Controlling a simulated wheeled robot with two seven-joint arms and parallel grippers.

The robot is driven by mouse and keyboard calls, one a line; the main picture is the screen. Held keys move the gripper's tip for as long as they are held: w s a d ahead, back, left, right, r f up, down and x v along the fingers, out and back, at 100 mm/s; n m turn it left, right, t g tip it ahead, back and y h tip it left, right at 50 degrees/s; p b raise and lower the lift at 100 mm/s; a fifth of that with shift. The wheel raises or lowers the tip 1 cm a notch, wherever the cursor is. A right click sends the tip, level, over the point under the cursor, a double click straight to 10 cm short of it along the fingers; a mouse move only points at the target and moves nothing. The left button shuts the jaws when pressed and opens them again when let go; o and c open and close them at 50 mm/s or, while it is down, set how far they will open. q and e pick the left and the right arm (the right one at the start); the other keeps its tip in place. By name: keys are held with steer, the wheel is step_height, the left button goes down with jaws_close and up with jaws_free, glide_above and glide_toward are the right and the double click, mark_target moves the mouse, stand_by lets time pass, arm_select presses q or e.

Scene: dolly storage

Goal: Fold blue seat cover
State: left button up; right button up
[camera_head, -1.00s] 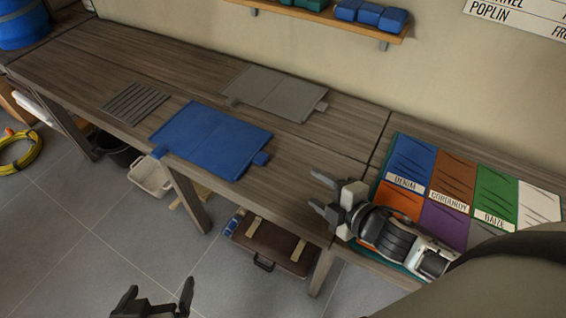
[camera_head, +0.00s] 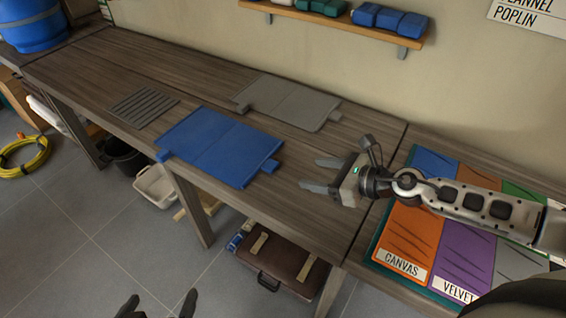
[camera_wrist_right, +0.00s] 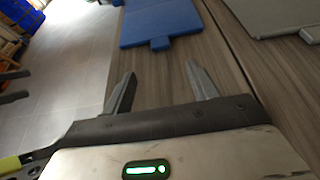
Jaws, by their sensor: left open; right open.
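The blue seat cover (camera_head: 220,146) lies flat and spread on the wooden table, with a small tab at its left corner and another at its right side. In the right wrist view, its near end and one tab (camera_wrist_right: 160,44) show ahead of the fingers. My right gripper (camera_head: 317,174) is open and empty above the table, to the right of the cover and apart from it; its two fingers also show in the right wrist view (camera_wrist_right: 162,92). My left gripper (camera_head: 157,306) is at the bottom edge of the head view, open and empty, in front of the table and well away from the cover.
A grey cover (camera_head: 290,103) lies behind the blue one, and a ribbed grey pad (camera_head: 143,106) lies to its left. A fabric sample board (camera_head: 410,230) is at the right. A brown case (camera_head: 280,264) stands under the table. Bare tabletop surrounds the blue cover.

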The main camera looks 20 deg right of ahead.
mark_target(275, 167)
steer(key=x, duration=1)
steer(key=shift+w+a, duration=0.1)
steer(key=shift+a, duration=0.05)
jaws_close()
